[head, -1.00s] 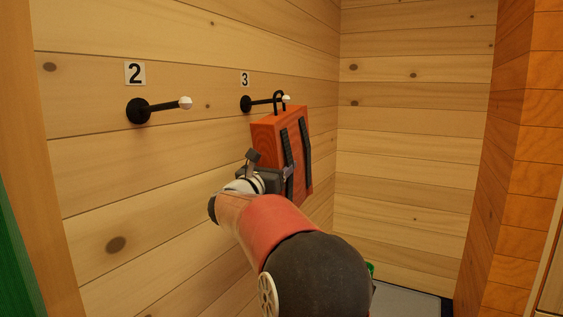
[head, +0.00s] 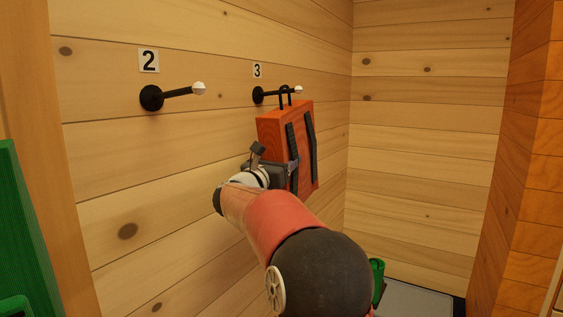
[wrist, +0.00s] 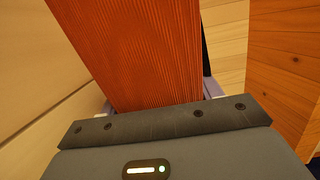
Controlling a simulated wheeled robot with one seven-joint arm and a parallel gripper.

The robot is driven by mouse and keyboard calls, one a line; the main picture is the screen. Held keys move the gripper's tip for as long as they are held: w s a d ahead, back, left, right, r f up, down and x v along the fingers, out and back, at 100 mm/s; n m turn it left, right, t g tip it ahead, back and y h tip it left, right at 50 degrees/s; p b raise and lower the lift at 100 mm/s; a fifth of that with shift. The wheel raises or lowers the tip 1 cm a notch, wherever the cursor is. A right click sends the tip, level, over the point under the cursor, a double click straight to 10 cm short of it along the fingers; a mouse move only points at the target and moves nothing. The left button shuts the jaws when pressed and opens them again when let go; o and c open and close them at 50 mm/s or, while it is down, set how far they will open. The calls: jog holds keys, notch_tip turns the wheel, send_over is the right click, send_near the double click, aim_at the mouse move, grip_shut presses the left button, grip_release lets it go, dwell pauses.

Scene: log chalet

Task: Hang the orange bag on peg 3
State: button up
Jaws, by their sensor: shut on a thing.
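The orange bag (head: 302,121) is a boxy bag with two dark straps and a black loop (head: 285,96) on top. It hangs upright below peg 3 (head: 272,94), a black peg with a white tip under a "3" label. The loop overlaps the peg's shaft, short of the white tip; I cannot tell for sure that the peg passes through it. My gripper (head: 289,169) is shut on the lower part of the bag; the fingertips are mostly hidden. In the wrist view, the orange bag (wrist: 140,50) fills the space between the jaws (wrist: 158,107).
Peg 2 (head: 172,96), empty, is on the same plank wall to the left. A back wall (head: 425,150) closes the corner on the right, with an orange wood post (head: 510,160) beyond. Green objects (head: 20,220) stand at the left edge and a green item (head: 377,278) low behind my arm.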

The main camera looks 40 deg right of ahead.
jog(key=shift+r, duration=0.1)
jog(key=o, duration=1.2)
jog(key=shift+o, duration=1.3)
